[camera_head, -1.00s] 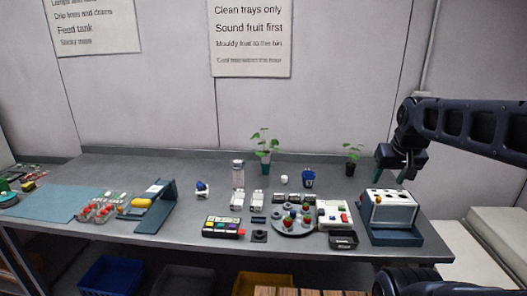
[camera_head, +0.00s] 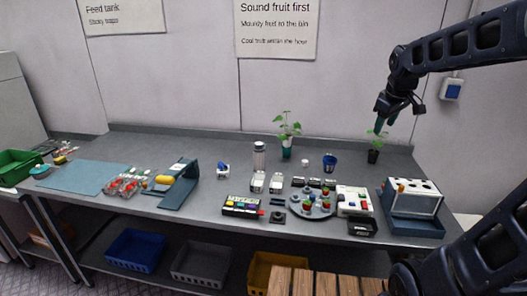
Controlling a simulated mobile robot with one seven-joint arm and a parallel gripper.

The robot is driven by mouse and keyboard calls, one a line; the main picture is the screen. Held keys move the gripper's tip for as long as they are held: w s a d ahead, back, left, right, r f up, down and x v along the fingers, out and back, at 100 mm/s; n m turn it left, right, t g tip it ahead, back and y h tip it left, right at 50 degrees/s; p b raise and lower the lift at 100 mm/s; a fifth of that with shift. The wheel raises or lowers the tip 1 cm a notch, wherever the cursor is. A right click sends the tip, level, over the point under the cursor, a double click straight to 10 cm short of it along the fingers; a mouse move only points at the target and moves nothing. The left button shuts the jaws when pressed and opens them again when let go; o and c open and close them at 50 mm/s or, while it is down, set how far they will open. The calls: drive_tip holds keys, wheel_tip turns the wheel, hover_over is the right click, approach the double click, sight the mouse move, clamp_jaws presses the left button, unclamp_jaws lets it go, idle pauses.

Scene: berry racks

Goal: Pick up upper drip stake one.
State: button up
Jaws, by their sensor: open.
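I cannot make out any drip stake for certain at this size. A white-topped box with round holes (camera_head: 417,189) stands in a dark blue tray at the right end of the bench, with a small orange piece at its top left.
The grey bench (camera_head: 225,203) holds a round tray of coloured pieces (camera_head: 312,211), a white box (camera_head: 353,197), a blue cup (camera_head: 329,162) and a second plant (camera_head: 287,137). Blue, grey and yellow bins sit below. The back of the bench is mostly clear.

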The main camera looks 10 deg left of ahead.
drive_tip(key=w+a+f+n, duration=0.3)
drive_tip(key=w+a+n, duration=0.4)
drive_tip(key=w+a, duration=0.4)
drive_tip(key=w+a+f+n, duration=0.3)
drive_tip(key=w+a+n, duration=0.45)
drive_tip(key=w, duration=0.65)
drive_tip(key=w+a+f+n, duration=0.4)
drive_tip(key=a+f, duration=0.4)
drive_tip(key=a, duration=0.1)
drive_tip(key=w+a+f+n, duration=0.4)
drive_tip(key=a+f, duration=0.4)
drive_tip(key=a, duration=0.1)
drive_tip(key=w+a+f+n, duration=0.4)
drive_tip(key=a+f, duration=0.4)
drive_tip(key=a, duration=0.1)
drive_tip(key=shift+a+f+h, duration=0.2)
drive_tip(key=shift+f+h, duration=0.05)
drive_tip(key=shift+h, duration=0.05)
drive_tip(key=shift+d+x, duration=0.15)
drive_tip(key=shift+x, duration=1.25)
drive_tip(key=shift+d+x, duration=0.1)
drive_tip(key=shift+x, duration=1.35)
drive_tip(key=shift+w+r, duration=0.1)
drive_tip(key=shift+w, duration=0.1)
drive_tip(key=shift+c, duration=0.4)
drive_tip(key=c, duration=1)
